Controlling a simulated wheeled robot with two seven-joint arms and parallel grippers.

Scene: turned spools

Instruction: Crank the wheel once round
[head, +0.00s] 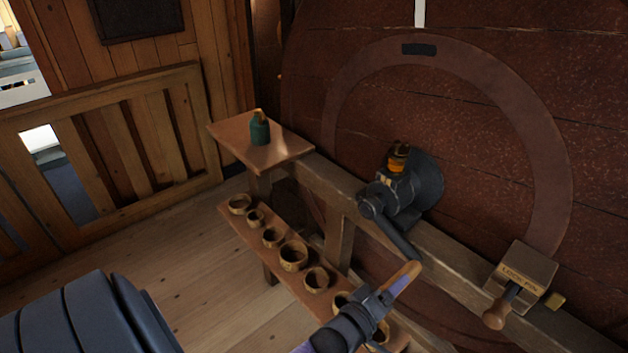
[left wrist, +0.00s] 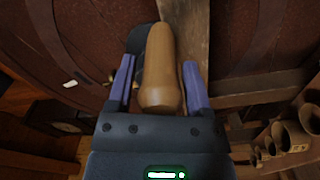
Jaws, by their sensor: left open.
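The big reddish-brown wooden wheel (head: 480,110) fills the right of the head view. Its dark metal crank (head: 402,238) slants down from a hub on the beam and ends in a tan wooden handle (head: 408,276). My left gripper (head: 393,289) is at this handle. In the left wrist view the handle (left wrist: 162,70) lies between the two purple fingers (left wrist: 158,82), which are open with a gap visible on each side. My right gripper is in neither view.
A box marked "LOCK PIN" (head: 525,272) with a wooden knob (head: 496,315) sits on the beam, right of the crank. A green bottle (head: 260,128) stands on a small shelf (head: 285,150). Several wooden cups (head: 293,256) line a lower shelf beneath my left arm.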

